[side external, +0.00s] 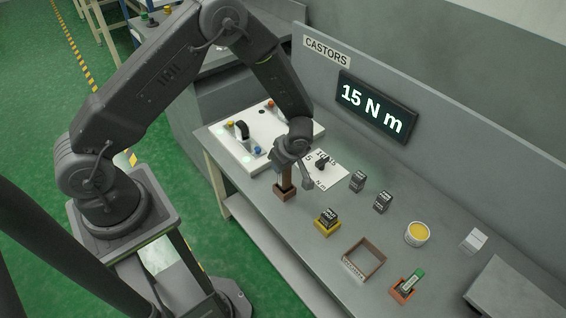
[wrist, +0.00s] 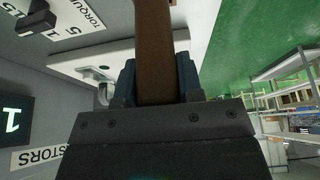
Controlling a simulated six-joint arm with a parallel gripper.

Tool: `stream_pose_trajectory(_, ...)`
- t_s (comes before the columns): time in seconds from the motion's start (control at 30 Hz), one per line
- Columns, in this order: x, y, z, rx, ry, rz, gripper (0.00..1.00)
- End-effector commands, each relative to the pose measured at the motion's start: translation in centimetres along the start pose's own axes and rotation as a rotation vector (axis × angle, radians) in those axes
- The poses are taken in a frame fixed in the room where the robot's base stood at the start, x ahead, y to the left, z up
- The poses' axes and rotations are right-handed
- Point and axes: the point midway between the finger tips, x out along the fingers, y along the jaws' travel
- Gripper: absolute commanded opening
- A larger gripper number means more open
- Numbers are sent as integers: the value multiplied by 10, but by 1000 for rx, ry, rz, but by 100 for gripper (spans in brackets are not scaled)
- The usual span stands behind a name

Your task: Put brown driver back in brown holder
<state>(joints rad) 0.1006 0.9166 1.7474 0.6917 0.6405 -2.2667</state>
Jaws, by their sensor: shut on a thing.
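The brown driver (side external: 286,173) is upright at the front edge of the bench, below my wrist in the side view. Its brown handle (wrist: 154,40) fills the middle of the wrist view. My gripper (wrist: 156,78) is shut on that handle, with one dark finger on each side. The brown holder (side external: 284,192) is a small block on the bench directly under the driver. The driver's lower end meets the holder in the side view; how deep it sits inside cannot be told. The holder is not seen in the wrist view.
A white panel with knobs (side external: 230,152) lies behind left, with a torque dial card (side external: 325,178) beside it.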

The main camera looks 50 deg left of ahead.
Motion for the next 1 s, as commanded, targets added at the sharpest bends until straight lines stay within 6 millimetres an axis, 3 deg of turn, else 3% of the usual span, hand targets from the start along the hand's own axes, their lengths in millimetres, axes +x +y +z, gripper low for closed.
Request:
stream_pose_trajectory(0.4, 5, 1, 2, 0, 0, 3, 6)
stream_pose_trajectory(0.43, 6, 1, 2, 0, 0, 2, 35)
stream_pose_trajectory(0.6, 5, 0, 2, 0, 0, 2, 51)
stream_pose_trajectory(0.7, 5, 0, 2, 0, 0, 2, 59)
stream_pose_trajectory(1.0, 1, 1, 0, -1, 0, 3, 59)
